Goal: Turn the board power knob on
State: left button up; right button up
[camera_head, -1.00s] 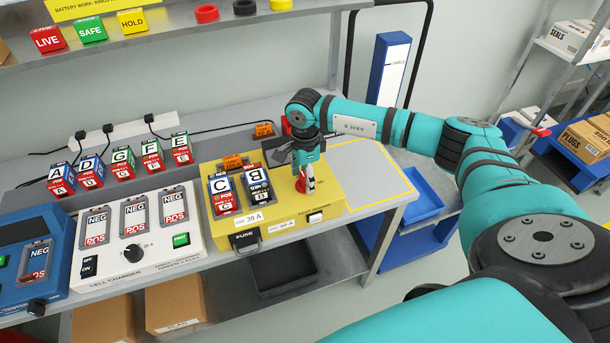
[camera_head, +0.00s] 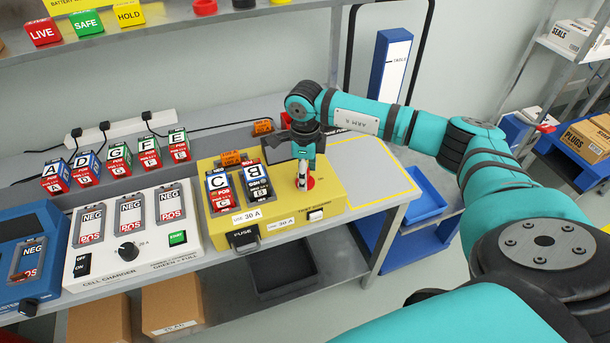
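The yellow test board (camera_head: 325,200) sits on the grey bench. Its power knob shows mainly as a red round patch (camera_head: 310,184) at the right part of the board's top. My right gripper (camera_head: 302,184) points straight down with its fingertips at this patch, covering most of the knob. The fingers look close together from this side, but I cannot see whether they are closed on the knob. Batteries C (camera_head: 220,190) and B (camera_head: 259,186) stand in the board's slots, left of the gripper. My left gripper is not in view.
A white cell charger (camera_head: 150,250) and a blue unit (camera_head: 30,250) stand left of the board. Several lettered batteries (camera_head: 118,162) line the back of the bench. A yellow-outlined grey area (camera_head: 370,170) right of the board is clear.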

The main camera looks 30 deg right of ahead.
jog(key=m+b, duration=0.2)
jog(key=m, duration=1)
jog(key=shift+w+r+b, duration=0.1)
jog(key=shift+b, duration=0.3)
dwell(0.3)
jog(key=o, duration=1.2)
notch_tip(320, 180, up, 12)
jog(key=shift+f, duration=0.1)
